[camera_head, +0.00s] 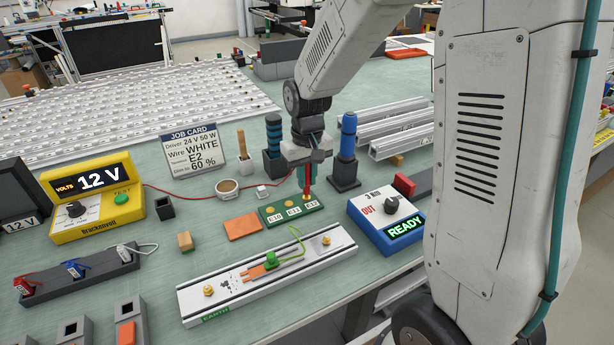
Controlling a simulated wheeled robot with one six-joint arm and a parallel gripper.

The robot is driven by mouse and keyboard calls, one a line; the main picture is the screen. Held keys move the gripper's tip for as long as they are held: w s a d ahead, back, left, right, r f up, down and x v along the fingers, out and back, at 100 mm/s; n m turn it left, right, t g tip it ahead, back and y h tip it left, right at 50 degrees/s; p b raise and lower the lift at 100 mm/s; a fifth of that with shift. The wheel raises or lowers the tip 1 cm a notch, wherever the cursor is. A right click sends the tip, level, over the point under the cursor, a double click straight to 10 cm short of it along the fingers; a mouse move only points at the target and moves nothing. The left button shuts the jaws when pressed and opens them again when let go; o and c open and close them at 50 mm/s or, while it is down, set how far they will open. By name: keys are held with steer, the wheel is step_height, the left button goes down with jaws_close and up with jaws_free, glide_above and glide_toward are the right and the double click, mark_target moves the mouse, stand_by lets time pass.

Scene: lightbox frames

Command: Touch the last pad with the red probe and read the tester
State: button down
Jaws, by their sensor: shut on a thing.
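My gripper (307,165) is shut on the red probe (307,186), which points straight down. The probe's tip is at the rightmost pad of the small green board (290,221); I cannot tell whether it touches. The board has three gold pads in a row, with labels too small to read surely. The left pad (270,210) and middle pad (288,205) are uncovered. The yellow tester (70,226) at the left shows "VOLTS" and "12 V" on its lit display (92,181). A red lead (190,194) runs from the tester side toward the probe.
A blue-and-white box (387,216) reading "READY" stands right of the board. A metal rail (215,299) with a green wire lies in front. A job card (192,149), a round tin (227,186) and dark holders (343,172) stand around. An orange pad (242,226) lies left of the board.

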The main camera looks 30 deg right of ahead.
steer(key=shift+r, duration=3)
